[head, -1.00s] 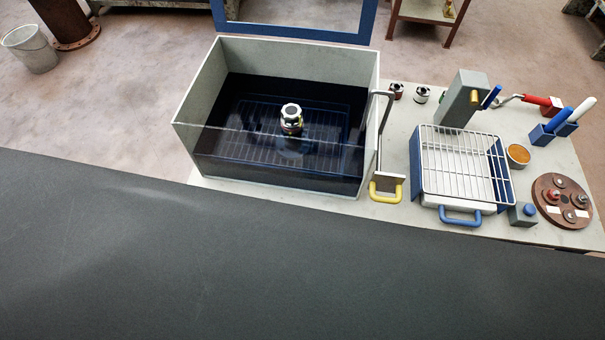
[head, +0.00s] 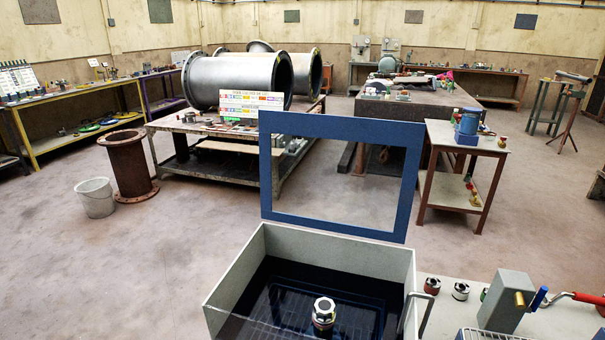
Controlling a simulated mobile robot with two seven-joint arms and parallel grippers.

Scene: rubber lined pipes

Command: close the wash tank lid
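The wash tank (head: 410,262) stands at the bottom middle of the head view, with pale grey walls and dark liquid inside. Its lid (head: 412,185) is a blue frame around a clear pane, standing upright at the tank's back edge, open. A metal fitting with a pale hexagonal top (head: 323,312) sits in the tank. The tank's front is cut off by the picture's lower edge. Neither of my grippers is in view.
Right of the tank, a bench top holds small fittings (head: 432,286), a grey block (head: 507,300) and a red-handled tool (head: 588,297). Behind are a small side table (head: 490,145) and a workbench with large pipes (head: 240,80). A bucket (head: 96,198) stands on open floor at left.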

